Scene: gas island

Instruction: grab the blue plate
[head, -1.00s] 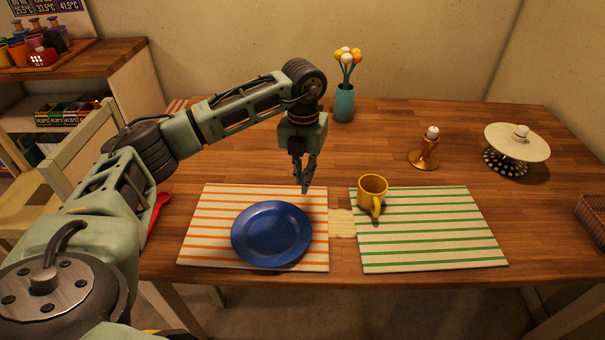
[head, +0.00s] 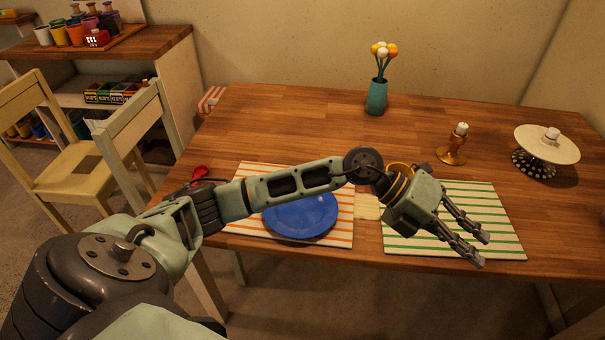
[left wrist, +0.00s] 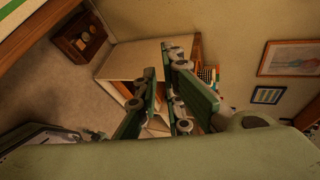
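The blue plate (head: 302,217) lies on the orange-striped placemat (head: 246,218) at the near side of the wooden table. My left forearm crosses in front of the plate's upper part and hides some of it. My left gripper (head: 480,250) is to the right of the plate, over the green-striped placemat (head: 505,215). Its fingers are apart and empty, pointing right and slightly down. In the left wrist view the fingers (left wrist: 168,100) also show apart with nothing between them; the plate is not in that view. My right gripper is not in view.
The yellow mug (head: 400,166) is mostly hidden behind my left wrist. A teal vase (head: 376,97), a brass candlestick (head: 452,150) and a cake stand (head: 545,146) stand farther back. A chair (head: 125,140) is at the left.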

